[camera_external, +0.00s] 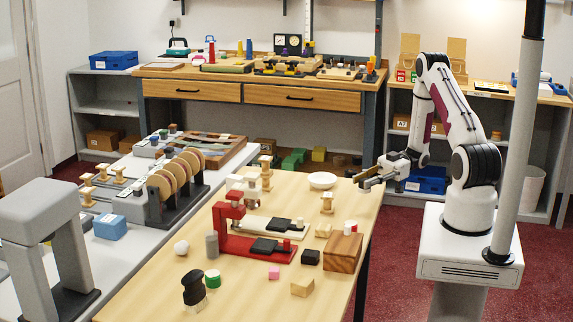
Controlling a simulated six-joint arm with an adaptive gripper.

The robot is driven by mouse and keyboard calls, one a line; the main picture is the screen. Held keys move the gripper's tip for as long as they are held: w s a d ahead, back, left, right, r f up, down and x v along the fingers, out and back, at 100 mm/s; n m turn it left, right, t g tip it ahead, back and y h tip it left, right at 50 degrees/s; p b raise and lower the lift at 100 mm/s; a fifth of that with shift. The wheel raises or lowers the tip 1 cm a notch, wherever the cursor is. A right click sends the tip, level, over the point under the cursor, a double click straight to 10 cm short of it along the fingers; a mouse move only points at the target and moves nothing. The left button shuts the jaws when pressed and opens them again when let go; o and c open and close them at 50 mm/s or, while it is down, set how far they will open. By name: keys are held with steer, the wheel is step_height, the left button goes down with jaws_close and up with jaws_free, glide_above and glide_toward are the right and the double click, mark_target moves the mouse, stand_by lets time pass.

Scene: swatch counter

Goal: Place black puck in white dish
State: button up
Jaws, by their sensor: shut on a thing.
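The white dish (322,180) is a shallow round bowl near the far right of the wooden table. It looks empty from here. My gripper (366,183) is just to the right of the dish, above the table's right edge, and apart from the dish. It is shut on a small dark thing, which appears to be the black puck (371,185). The fingers partly hide it, so its shape is unclear.
A wooden spool (327,203) stands just in front of the dish, and stacked wooden pieces (266,172) stand to its left. A red stand (250,247), a black block (310,257) and a brown wooden box (344,252) are nearer.

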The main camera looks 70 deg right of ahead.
steer(key=shift+w+a+r+n+g+h, duration=0.3)
steer(key=shift+n+g+h, duration=0.15)
steer(key=shift+n, duration=0.25)
steer(key=shift+w+a+r+n+g+h, duration=0.15)
steer(key=shift+w+r+n+g+h, duration=0.35)
steer(key=shift+w+n+g, duration=0.25)
steer(key=w+d+r+n+g+h, duration=0.2)
steer(key=w+d+n+h, duration=0.25)
steer(key=w+n, duration=0.3)
steer(key=n+h, duration=0.2)
steer(key=n, duration=0.3)
glide_above(322, 182)
steer(key=s+a, duration=0.2)
steer(key=a, duration=0.1)
steer(key=shift+a+r+t, duration=0.15)
steer(key=shift+r+t, duration=0.1)
steer(key=shift+t, duration=0.15)
steer(key=shift+f, duration=0.1)
steer(key=shift+f, duration=4.1)
